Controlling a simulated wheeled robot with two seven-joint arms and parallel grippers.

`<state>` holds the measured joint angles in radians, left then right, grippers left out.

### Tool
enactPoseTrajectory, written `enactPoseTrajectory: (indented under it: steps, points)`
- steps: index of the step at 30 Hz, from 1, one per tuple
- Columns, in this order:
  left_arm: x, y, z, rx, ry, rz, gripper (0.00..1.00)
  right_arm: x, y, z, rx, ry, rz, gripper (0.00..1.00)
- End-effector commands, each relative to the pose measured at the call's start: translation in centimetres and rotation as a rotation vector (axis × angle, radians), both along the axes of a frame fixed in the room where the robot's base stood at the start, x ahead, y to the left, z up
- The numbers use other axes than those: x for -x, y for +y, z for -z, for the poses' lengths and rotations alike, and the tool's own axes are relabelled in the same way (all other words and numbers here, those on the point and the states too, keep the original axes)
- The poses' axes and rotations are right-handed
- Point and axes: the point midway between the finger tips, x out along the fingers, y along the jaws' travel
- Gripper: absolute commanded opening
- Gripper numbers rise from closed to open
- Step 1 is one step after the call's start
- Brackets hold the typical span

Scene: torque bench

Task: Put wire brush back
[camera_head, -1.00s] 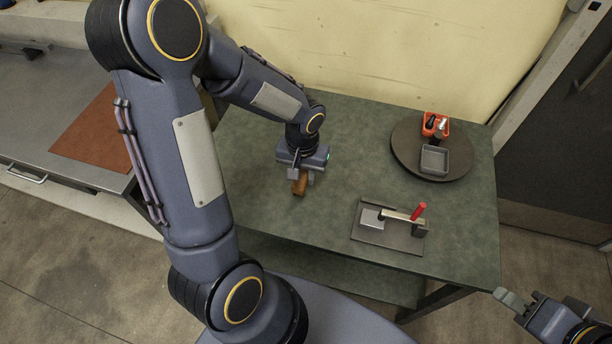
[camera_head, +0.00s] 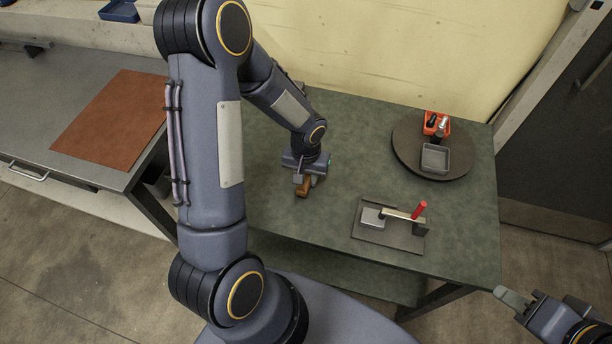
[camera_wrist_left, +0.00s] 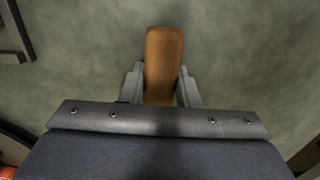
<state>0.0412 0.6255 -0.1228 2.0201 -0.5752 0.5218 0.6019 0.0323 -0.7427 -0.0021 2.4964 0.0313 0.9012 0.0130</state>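The wire brush (camera_head: 304,187) shows as a brown wooden piece under my left gripper (camera_head: 308,180), over the left part of the green bench top. In the left wrist view, the brown wood (camera_wrist_left: 163,60) sits between the two grey fingers of the left gripper (camera_wrist_left: 161,88), which press against its sides. Its bristles are not visible. I cannot tell whether it touches the bench or hangs just above it. My right gripper (camera_head: 514,300) is at the lower right edge, away from the bench, partly cut off; its opening is unclear.
On the green bench (camera_head: 285,215), a dark round turntable (camera_head: 403,154) carries an orange holder (camera_head: 430,122) with dark tools and a grey tray (camera_head: 434,158). A fixture plate (camera_head: 390,236) with a red-handled bar (camera_head: 418,211) lies nearer. A brown mat (camera_head: 110,115) lies on the left counter.

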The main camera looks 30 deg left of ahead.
Motion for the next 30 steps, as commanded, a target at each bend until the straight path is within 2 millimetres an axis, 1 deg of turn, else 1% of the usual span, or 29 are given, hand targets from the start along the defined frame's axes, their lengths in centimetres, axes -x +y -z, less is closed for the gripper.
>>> enactPoseTrajectory:
  steps: [1,5,13,16,17,20,27,30]
  points:
    - [0.0,0.0,0.0,0.0,0.0,0.0,0.34,0.0,0.0,0.0,0.0,0.0,0.0,0.36]
    - [0.0,0.0,0.0,0.0,0.0,0.0,0.5,0.0,0.0,0.0,0.0,0.0,0.0,0.36]
    - [0.0,0.0,-0.1,0.0,0.0,0.0,0.5,0.0,0.0,-0.1,0.0,0.0,0.0,0.36]
    - [0.0,0.0,-0.7,0.0,0.0,0.0,0.5,0.0,0.0,-0.7,0.0,0.0,0.0,0.36]
    - [0.0,0.0,-0.8,0.0,-0.002,-0.001,0.5,0.0,0.0,-0.5,0.0,0.0,0.0,0.36]
    - [-0.2,0.0,-2.4,-0.001,-0.007,0.0,0.5,0.0,0.0,-0.4,0.0,0.0,0.0,0.36]
    - [-0.1,0.0,-7.7,0.0,-0.007,0.0,0.5,0.0,0.0,-0.3,0.0,0.0,0.0,0.36]
    - [-0.1,0.0,-9.6,0.0,-0.007,0.0,0.5,0.0,0.0,-0.3,0.0,0.0,0.0,0.36]
